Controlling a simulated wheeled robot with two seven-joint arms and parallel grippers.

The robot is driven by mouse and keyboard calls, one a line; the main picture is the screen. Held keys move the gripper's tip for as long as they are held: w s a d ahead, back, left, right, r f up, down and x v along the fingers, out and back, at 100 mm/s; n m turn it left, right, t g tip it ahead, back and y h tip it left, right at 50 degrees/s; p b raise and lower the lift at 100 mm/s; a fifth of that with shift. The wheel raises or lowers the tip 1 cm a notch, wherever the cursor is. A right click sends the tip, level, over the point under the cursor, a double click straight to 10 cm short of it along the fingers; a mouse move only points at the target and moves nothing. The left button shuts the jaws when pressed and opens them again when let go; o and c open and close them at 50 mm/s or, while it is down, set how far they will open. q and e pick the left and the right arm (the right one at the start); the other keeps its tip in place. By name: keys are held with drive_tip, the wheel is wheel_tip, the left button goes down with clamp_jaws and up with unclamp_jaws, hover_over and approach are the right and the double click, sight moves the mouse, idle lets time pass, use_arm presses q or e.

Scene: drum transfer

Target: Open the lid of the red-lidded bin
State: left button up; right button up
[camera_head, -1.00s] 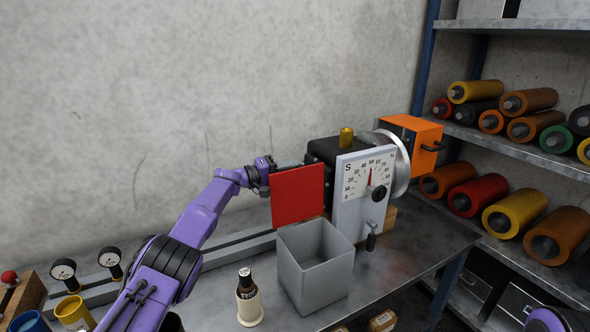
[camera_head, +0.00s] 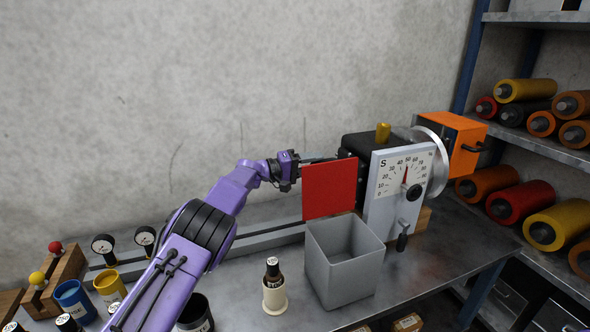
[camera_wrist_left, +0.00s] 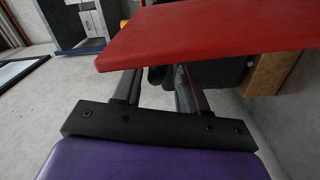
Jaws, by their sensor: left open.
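The grey bin (camera_head: 343,275) stands on the metal bench with its top open. Its red lid (camera_head: 329,189) stands upright at the bin's back edge. My left gripper (camera_head: 318,160) is behind the lid's upper left, its fingers partly hidden by the lid. In the left wrist view the red lid (camera_wrist_left: 210,30) crosses over the fingers of the left gripper (camera_wrist_left: 158,78), which are apart. I cannot tell whether they touch the lid. My right gripper is not in view.
A dial machine (camera_head: 402,185) stands right behind the bin. A small bottle (camera_head: 273,275) in a pale holder stands left of the bin. Cups (camera_head: 75,297) and gauges (camera_head: 103,245) are at the left. A shelf of rollers (camera_head: 525,200) is at the right.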

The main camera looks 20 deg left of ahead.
use_arm(q)
drive_tip(key=b+v, duration=0.2)
drive_tip(key=v, duration=0.5)
